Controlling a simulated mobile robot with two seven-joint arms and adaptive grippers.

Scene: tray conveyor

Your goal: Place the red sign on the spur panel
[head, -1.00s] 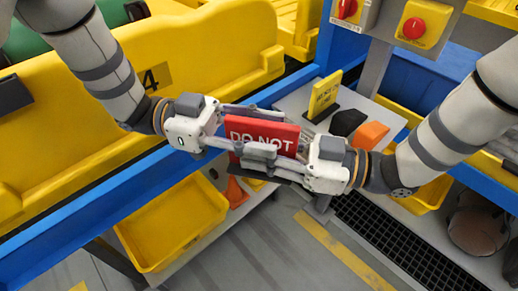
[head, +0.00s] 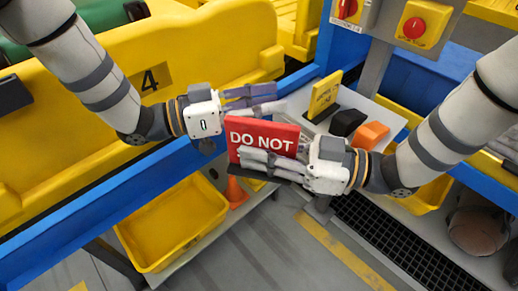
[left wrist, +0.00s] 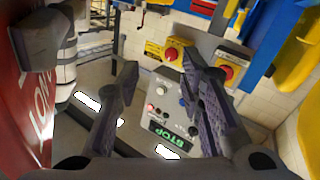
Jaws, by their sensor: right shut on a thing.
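The red sign (head: 262,137) with white "DO NOT" lettering is upright on a dark base (head: 240,171) in the head view. My right gripper (head: 245,160) is shut on it from the right, and its fingers cross the sign's lower front. My left gripper (head: 280,98) is open and empty just above and behind the sign, apart from it. In the left wrist view its fingers (left wrist: 160,80) stand apart, and the red sign (left wrist: 22,110) fills the left edge. I cannot tell for certain which surface is the spur panel; a grey top (head: 388,105) lies behind the sign.
A yellow sign (head: 325,94), a black block (head: 347,122) and an orange block (head: 371,135) stand on the grey top. Red switches on yellow boxes (head: 423,25) are behind. A blue rail (head: 110,193) and a yellow bin (head: 172,225) lie left.

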